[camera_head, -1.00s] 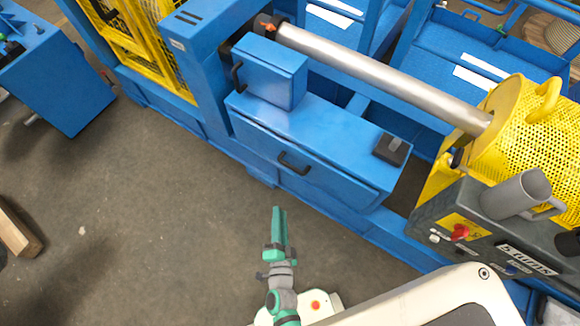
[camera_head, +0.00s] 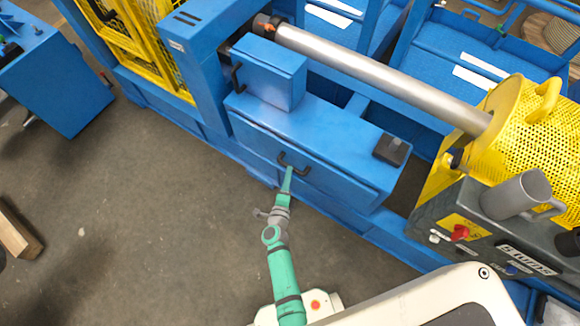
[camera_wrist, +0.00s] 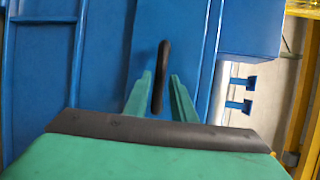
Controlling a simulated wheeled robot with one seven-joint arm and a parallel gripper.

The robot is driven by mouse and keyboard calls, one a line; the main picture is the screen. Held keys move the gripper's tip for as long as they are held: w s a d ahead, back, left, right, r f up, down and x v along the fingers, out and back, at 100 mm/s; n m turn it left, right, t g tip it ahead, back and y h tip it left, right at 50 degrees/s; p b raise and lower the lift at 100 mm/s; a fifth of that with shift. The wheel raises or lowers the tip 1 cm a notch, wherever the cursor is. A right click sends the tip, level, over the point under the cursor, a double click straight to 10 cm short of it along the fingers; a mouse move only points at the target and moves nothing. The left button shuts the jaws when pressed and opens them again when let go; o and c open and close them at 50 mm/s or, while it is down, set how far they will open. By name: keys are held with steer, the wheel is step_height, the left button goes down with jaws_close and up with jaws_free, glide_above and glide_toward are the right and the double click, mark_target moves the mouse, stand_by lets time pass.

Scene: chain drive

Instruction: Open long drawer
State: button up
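The long drawer (camera_head: 335,172) is the wide blue front under the blue top of the machine, and it looks shut. Its black handle (camera_head: 293,160) is at the middle-left of the front. My green gripper (camera_head: 288,172) is at the handle in the head view. In the wrist view, the handle (camera_wrist: 161,78) stands between the two green fingers of my gripper (camera_wrist: 160,92), with a gap visible on both sides. The fingers are open. Whether the fingertips touch the drawer front is hard to tell.
A small blue box (camera_head: 269,72) with its own handle sits above the drawer. A black block (camera_head: 391,149) lies on the top at right. A dark control panel (camera_head: 490,235) and a yellow mesh guard (camera_head: 535,125) stand at right.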

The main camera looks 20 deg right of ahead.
steer(key=x, duration=0.4)
steer(key=shift+w+d, duration=0.1)
steer(key=shift+d, duration=0.2)
steer(key=shift+a, duration=0.1)
steer(key=shift+a, duration=0.15)
jaws_close()
